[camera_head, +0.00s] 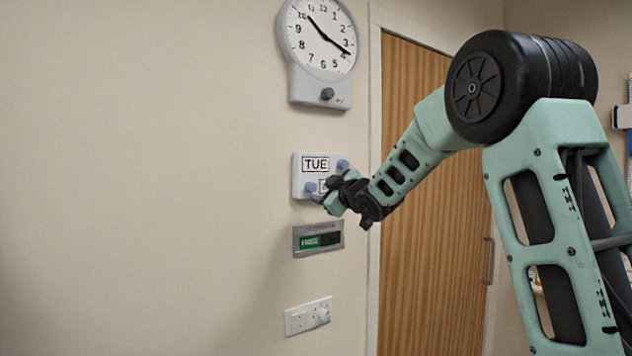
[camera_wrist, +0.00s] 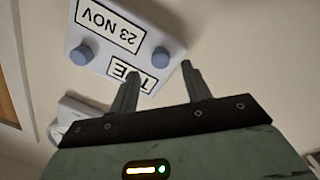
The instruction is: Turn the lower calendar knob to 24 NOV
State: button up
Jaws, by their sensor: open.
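The white calendar (camera_head: 297,175) is on the wall and shows TUE on top; my gripper partly covers its lower window. In the wrist view the calendar (camera_wrist: 112,47) appears upside down, with 23 NOV readable. The lower blue knob (camera_wrist: 160,57), beside the date window, also shows at the lower left in the head view (camera_head: 310,187). The upper blue knob (camera_wrist: 82,54) is beside TUE. My gripper (camera_wrist: 159,70) is open and empty, one finger on each side of the lower knob in the picture. I cannot tell whether the fingertips reach around it or touch it.
A clock (camera_head: 318,40) with a knob below hangs above the calendar. A green-and-black slider sign (camera_head: 318,238) is close below it, and a socket plate (camera_head: 308,315) is lower. A wooden door (camera_head: 435,220) is on the right. The wall to the left is clear.

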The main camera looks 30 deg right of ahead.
aim_at(313, 188)
jog(key=shift+w+p, duration=0.9)
jog(key=shift+w, duration=1.5)
jog(key=c, duration=1)
